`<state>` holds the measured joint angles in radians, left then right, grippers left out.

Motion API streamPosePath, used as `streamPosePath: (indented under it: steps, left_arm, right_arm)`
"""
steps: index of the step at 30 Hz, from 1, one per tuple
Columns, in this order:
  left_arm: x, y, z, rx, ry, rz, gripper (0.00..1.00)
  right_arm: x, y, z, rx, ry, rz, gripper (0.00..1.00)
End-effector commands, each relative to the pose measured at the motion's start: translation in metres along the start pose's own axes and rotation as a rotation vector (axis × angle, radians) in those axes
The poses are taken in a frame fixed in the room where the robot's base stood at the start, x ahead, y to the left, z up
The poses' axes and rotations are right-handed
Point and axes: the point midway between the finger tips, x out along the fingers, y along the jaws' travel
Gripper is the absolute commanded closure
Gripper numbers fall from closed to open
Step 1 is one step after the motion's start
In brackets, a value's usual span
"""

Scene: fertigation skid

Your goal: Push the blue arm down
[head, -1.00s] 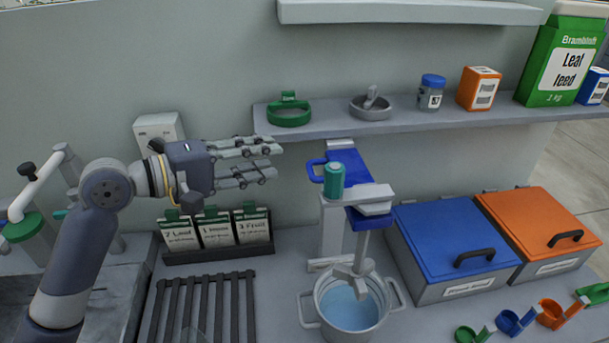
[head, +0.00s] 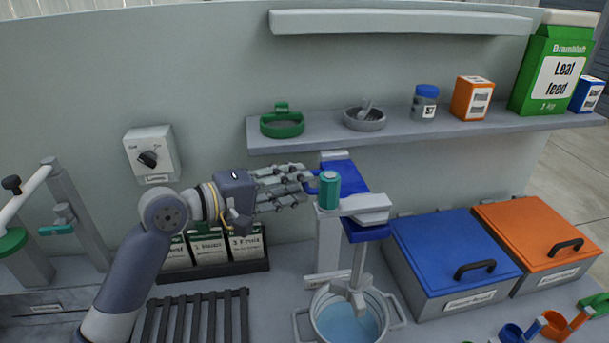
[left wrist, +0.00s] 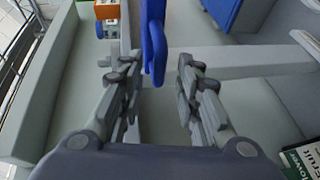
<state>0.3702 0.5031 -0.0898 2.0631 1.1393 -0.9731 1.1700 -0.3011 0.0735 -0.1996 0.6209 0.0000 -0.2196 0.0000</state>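The blue arm (head: 346,178) belongs to a stirring stand, with a teal knob (head: 330,188) and a grey bracket in front of it. A grey stirrer hangs below it into a pot (head: 385,317) of blue liquid. My left gripper (head: 303,183) is open at the arm's left end, beside its blue loop handle. In the left wrist view the blue handle (left wrist: 155,48) shows between the two spread fingers; whether they touch it I cannot tell. The gripper partly hides the handle in the head view. My right gripper is not in view.
A shelf (head: 300,140) with a green ring, a grey dish, a jar and boxes runs above the arm. A blue-lidded bin (head: 450,250) and an orange-lidded bin (head: 540,230) stand right.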

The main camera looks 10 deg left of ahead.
Motion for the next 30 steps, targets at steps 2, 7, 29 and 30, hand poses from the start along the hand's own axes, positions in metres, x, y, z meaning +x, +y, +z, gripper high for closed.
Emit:
streamPosePath:
  steps: [2,7,29,30]
  left_arm:
    - [0.012,0.003,0.0,-0.002,-0.001,0.003,0.69]
    - [0.026,0.001,0.0,0.0,0.0,0.001,0.69]
    - [0.029,-0.004,0.0,0.0,0.0,-0.001,1.0]
    - [0.03,-0.007,0.0,0.0,0.0,-0.002,1.0]
  right_arm:
    - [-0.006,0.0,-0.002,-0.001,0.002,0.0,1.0]
    - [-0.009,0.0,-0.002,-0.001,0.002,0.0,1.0]
    - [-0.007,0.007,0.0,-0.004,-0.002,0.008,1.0]
    - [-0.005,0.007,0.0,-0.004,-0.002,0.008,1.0]
